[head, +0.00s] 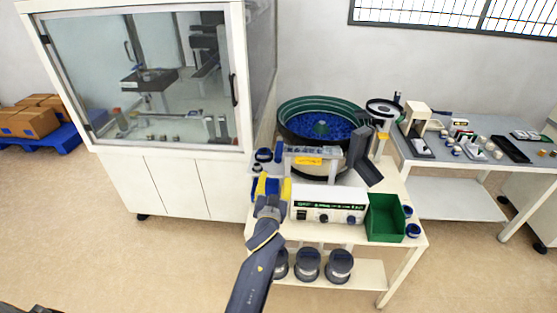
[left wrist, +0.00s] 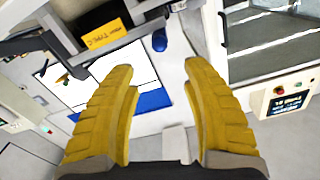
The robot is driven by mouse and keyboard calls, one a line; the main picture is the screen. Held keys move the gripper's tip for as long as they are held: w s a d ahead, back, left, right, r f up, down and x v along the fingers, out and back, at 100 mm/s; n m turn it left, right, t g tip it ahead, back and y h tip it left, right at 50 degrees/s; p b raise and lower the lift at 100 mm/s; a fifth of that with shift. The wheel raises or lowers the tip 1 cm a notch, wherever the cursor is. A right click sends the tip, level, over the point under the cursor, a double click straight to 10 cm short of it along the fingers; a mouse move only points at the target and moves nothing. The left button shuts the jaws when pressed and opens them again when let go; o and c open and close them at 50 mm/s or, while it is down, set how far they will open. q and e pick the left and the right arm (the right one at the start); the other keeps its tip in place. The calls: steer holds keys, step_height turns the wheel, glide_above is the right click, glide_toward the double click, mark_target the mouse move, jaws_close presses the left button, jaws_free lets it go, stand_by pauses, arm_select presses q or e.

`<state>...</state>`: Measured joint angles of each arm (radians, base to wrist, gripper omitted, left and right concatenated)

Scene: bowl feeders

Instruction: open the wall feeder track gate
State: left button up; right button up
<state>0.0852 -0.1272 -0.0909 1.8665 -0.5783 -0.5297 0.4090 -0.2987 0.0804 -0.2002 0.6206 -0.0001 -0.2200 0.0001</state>
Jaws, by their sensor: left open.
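The bowl feeder (head: 283,118) by the wall is a green-rimmed bowl full of blue parts. A grey track (head: 290,152) with a yellow label (head: 308,161) runs in front of it. In the left wrist view the track (left wrist: 155,12) and yellow label (left wrist: 102,35) show at the upper left. I cannot make out the gate or its state. My left gripper (head: 273,189) has its yellow fingers spread, in front of and left of the track. In the left wrist view the gripper (left wrist: 160,75) is open with nothing between its fingers. My right gripper is not in view.
A white control box (head: 328,204) and a green bin (head: 386,218) stand on the cart right of my left gripper. A dark chute (head: 364,158) is behind them. A glass-fronted cabinet (head: 170,152) stands to the left. A grey table (head: 445,172) with small items is at right.

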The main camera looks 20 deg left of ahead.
mark_target(278, 160)
arm_select(q)
steer(key=w, duration=0.4)
steer(key=w+a, duration=0.1)
steer(key=w, duration=0.3)
steer(key=w+a, duration=0.1)
steer(key=w, duration=0.2)
steer(key=shift+w+a, duration=0.15)
steer(key=shift+w, duration=0.25)
jaws_close()
